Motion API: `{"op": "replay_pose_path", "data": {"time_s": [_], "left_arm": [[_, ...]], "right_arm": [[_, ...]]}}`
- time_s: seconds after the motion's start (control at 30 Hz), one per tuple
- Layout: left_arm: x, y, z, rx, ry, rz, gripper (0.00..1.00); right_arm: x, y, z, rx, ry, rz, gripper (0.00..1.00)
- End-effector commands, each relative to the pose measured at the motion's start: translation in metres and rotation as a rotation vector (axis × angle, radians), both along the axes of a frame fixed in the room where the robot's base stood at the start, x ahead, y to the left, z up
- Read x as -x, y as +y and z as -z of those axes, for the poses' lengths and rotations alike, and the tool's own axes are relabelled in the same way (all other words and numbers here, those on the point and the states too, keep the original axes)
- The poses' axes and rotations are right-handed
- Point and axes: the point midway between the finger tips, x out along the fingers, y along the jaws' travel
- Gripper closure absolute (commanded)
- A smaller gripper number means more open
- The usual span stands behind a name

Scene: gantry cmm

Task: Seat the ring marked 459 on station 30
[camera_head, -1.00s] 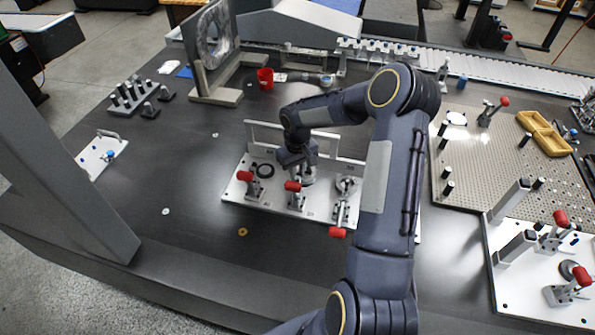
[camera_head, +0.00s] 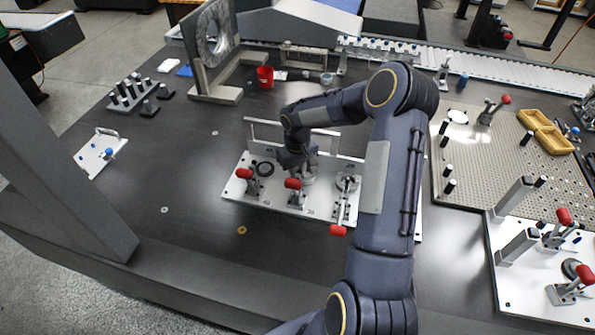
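A pale fixture plate (camera_head: 236,193) lies mid-table with a row of stations and red-handled clamps (camera_head: 293,184). My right gripper (camera_head: 303,170) points down over the middle station, behind the middle clamp. A silvery round part (camera_head: 309,178) shows just below it; I cannot tell if the fingers are closed on it. A dark ring (camera_head: 265,169) lies at the left station. A grey round part (camera_head: 347,183) is at the right station. A small brass-coloured ring (camera_head: 242,230) lies on the table in front of the plate. Ring and station numbers are too small to read. My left gripper is out of view.
A low rail (camera_head: 262,130) stands behind the plate. A red cup (camera_head: 265,77) and an upright frame (camera_head: 207,60) stand farther back. A perforated board (camera_head: 480,160) and another clamp plate (camera_head: 510,285) are at right. The table left of the fixture is mostly clear.

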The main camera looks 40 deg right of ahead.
Motion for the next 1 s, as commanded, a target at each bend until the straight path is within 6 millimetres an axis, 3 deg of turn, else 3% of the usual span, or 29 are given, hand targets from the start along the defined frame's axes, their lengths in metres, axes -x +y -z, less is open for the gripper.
{"op": "replay_pose_path", "data": {"time_s": [0.2,0.23,0.4,0.73,1.0], "left_arm": [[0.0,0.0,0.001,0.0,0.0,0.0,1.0],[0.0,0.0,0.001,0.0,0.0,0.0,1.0],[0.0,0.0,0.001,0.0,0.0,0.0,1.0],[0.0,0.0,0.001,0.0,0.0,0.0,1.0],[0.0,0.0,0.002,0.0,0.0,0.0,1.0]], "right_arm": [[0.0,0.0,0.001,0.0,-0.002,0.0,1.0],[0.0,0.0,0.001,0.001,-0.002,0.0,0.82],[0.0,0.0,0.001,0.001,-0.001,0.0,0.59],[0.0,0.0,-0.002,0.001,-0.001,0.0,0.59],[-0.001,-0.001,-0.044,0.003,-0.005,0.001,0.59]]}}
